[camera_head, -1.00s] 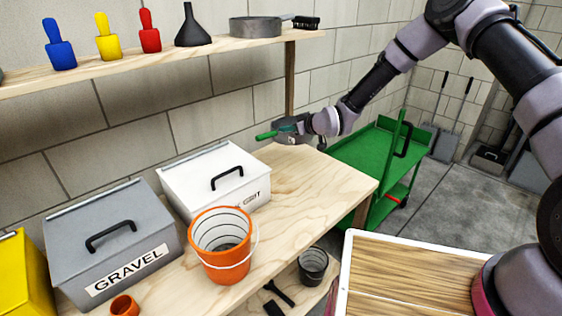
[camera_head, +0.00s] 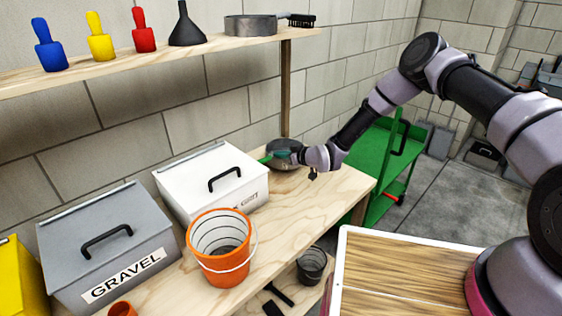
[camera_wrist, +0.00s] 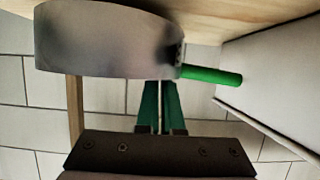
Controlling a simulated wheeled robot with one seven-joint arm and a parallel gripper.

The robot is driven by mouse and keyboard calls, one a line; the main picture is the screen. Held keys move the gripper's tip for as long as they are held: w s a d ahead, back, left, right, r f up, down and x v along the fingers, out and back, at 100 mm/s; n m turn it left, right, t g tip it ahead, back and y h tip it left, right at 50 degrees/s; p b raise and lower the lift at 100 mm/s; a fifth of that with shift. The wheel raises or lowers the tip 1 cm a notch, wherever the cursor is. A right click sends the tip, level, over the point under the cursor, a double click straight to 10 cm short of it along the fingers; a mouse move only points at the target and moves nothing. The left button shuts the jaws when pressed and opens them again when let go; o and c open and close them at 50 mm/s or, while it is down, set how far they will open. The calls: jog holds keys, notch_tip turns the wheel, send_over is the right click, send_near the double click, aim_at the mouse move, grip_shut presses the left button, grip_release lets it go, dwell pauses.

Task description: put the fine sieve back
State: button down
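The fine sieve (camera_head: 284,151) is a round grey metal sieve with a green handle pointing left, over the back right of the workbench, beside the white bin. In the wrist view, its curved grey wall (camera_wrist: 105,42) fills the upper left, with the green handle (camera_wrist: 212,75) to the right. My gripper (camera_head: 297,157) is at its right side in the head view. In the wrist view, the green fingers (camera_wrist: 160,103) are close together at the sieve wall, shut on it, their tips hidden behind it. I cannot tell whether it touches the bench.
The white bin (camera_head: 212,182), gravel bin (camera_head: 108,240) and orange bucket (camera_head: 220,248) stand on the workbench (camera_head: 330,190). The shelf above holds colored scoops, a black funnel (camera_head: 187,28), another grey round sieve or pan (camera_head: 250,25) and a brush (camera_head: 301,20). A green cart (camera_head: 370,150) stands right.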

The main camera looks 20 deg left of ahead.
notch_tip(320, 180, down, 3)
jog(key=shift+r, duration=0.15)
jog(key=c, duration=1.1)
grip_release()
jog(key=shift+o, duration=0.2)
